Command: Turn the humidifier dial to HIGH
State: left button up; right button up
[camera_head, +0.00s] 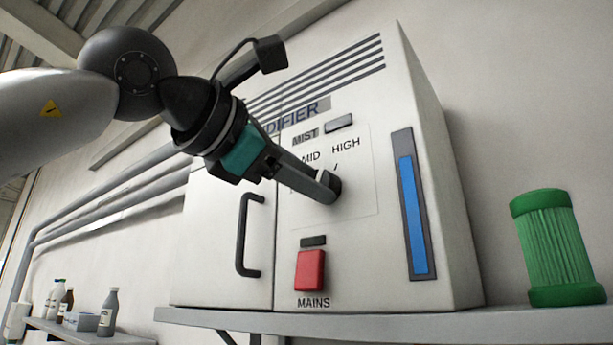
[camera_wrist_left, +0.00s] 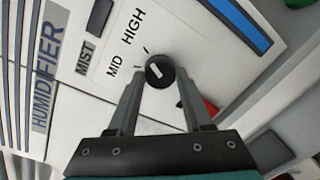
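The humidifier (camera_head: 230,230) is a pale cabinet on a shelf. Its dial (camera_wrist_left: 160,71) is a small black knob with a white mark, beside the printed MID (camera_wrist_left: 115,67) and HIGH (camera_wrist_left: 132,27) labels. The mark's exact setting is hard to tell. My left gripper (camera_wrist_left: 160,80) is open, with one finger on each side of the dial and small gaps showing. In the head view, my left gripper (camera_head: 322,184) reaches in at the panel and its fingers partly cover the dial (camera_head: 334,184). My right gripper is not in view.
The red MAINS switch (camera_head: 310,270) is below the dial. A black door handle (camera_head: 247,236) stands out to the left, and a blue level gauge (camera_head: 412,215) is on the right. A green ribbed cylinder (camera_head: 555,248) stands on the shelf (camera_head: 390,326). Bottles (camera_head: 107,312) stand lower left.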

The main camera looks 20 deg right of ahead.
pick_arm(q)
jog(key=o, duration=0.4)
jog(key=b+v, duration=0.4)
jog(key=v, duration=1.1)
jog(key=shift+s+a, duration=0.15)
